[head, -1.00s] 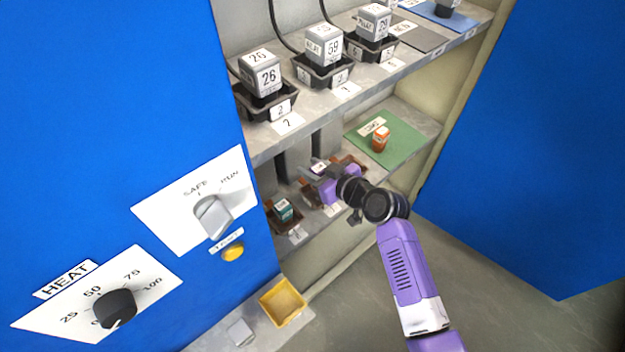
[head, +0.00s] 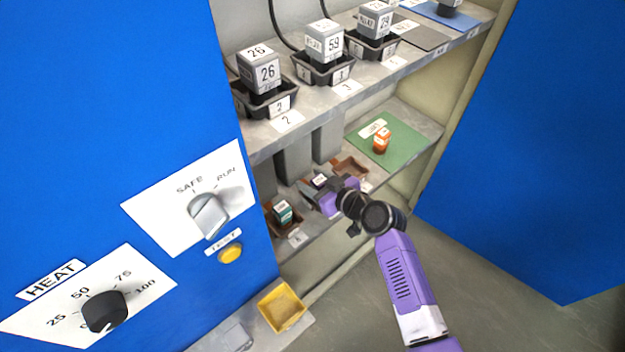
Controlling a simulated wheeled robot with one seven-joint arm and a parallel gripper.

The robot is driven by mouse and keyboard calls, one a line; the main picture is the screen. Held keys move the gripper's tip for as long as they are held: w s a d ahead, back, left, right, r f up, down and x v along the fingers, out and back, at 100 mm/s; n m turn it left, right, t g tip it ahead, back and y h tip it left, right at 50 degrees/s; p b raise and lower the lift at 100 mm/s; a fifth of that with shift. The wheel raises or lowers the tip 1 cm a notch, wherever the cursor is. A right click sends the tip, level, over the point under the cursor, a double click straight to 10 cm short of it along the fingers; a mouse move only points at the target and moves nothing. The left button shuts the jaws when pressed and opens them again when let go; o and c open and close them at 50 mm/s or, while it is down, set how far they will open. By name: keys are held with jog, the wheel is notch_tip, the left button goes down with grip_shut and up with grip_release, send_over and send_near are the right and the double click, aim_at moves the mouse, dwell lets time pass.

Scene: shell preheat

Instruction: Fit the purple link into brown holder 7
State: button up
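The purple link (head: 320,180) is a small dark block with a white label on top, at the end of my gripper (head: 318,187) in the head view. My gripper appears shut on it, with its wrist to the right. They are over the middle of the lower shelf, between a brown holder with a green-labelled link (head: 283,213) and an empty brown holder (head: 350,168). Brown holder 7 seems to be the middle one, mostly hidden by my gripper; its number is not readable. I cannot tell whether the link is inside the holder or above it.
A green mat (head: 405,140) with an orange link (head: 381,141) lies at the shelf's right. The upper shelf (head: 300,125) with black holders and grey blocks overhangs the lower shelf. Blue panels flank the opening. A yellow tray (head: 282,306) sits below.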

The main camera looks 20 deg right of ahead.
dwell(0.3)
jog(key=shift+r+p, duration=0.55)
jog(key=shift+p, duration=0.1)
jog(key=v, duration=1.2)
jog(key=shift+f, duration=0.25)
jog(key=s+f+m+h, duration=0.2)
jog(key=s+m+h, duration=0.15)
jog(key=s, duration=1.65)
jog(key=s+a+r+t, duration=0.2)
jog(key=s+a+r, duration=0.1)
jog(key=s+r, duration=1.1)
jog(key=shift+a+h, duration=0.35)
